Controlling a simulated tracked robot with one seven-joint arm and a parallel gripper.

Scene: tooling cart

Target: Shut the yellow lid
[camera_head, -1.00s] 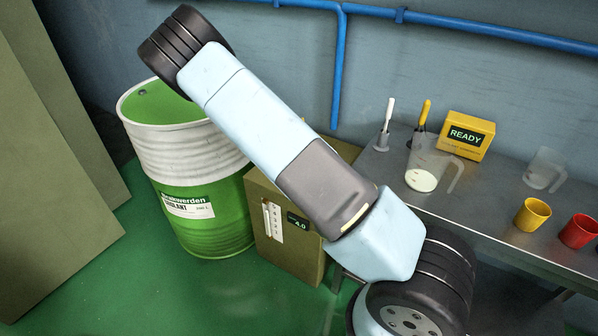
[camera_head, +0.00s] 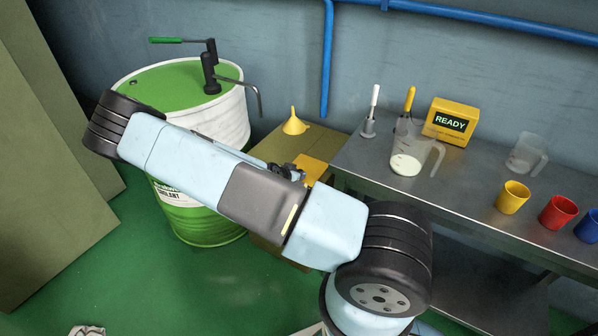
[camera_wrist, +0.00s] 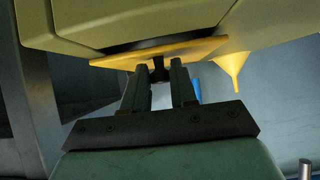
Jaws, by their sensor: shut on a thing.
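The yellow lid (camera_head: 312,168) is a flat plate at the right end of the olive box's (camera_head: 272,150) top, partly hidden by my arm. In the wrist view the lid (camera_wrist: 205,49) lies across the frame, with a dark gap between it and the box (camera_wrist: 70,15). My gripper (camera_wrist: 160,72) is at the lid, its fingers shut on a small dark handle at the plate. In the head view my gripper (camera_head: 287,173) is mostly hidden behind my arm. How far the lid stands open is hard to tell.
A yellow funnel (camera_head: 295,122) stands on the box beside the lid. A green-topped drum (camera_head: 150,85) with a hand pump (camera_head: 210,70) is behind my arm. The metal bench (camera_head: 450,195) at right bears a jug (camera_head: 408,150), yellow cup (camera_head: 513,196) and red cup (camera_head: 559,212).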

